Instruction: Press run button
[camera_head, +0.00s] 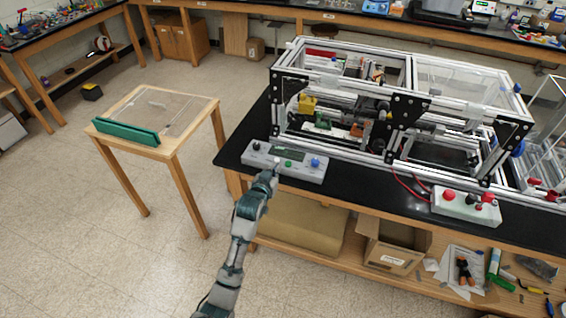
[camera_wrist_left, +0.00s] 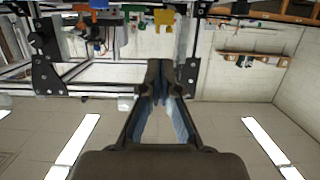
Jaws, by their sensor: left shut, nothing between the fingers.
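A grey control box (camera_head: 306,172) with a small dark screen (camera_head: 288,153) sits at the left front edge of the black bench. A green button (camera_head: 288,164) and a blue knob or button (camera_head: 315,162) show on its face. No label is readable, so I cannot tell which one is the run button. My left gripper (camera_head: 274,167) is shut and empty at the box's front, just left of the green button. Whether it touches the box is unclear. In the left wrist view, the shut fingers (camera_wrist_left: 160,72) point toward the extrusion frame; the box is not discernible there. My right gripper is not in view.
The metal extrusion frame (camera_head: 402,101) stands behind the box. A second control box (camera_head: 466,206) with red buttons sits to the right. A small wooden table (camera_head: 168,150) stands left, with open floor between. A cardboard box (camera_head: 393,246) lies on the lower shelf.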

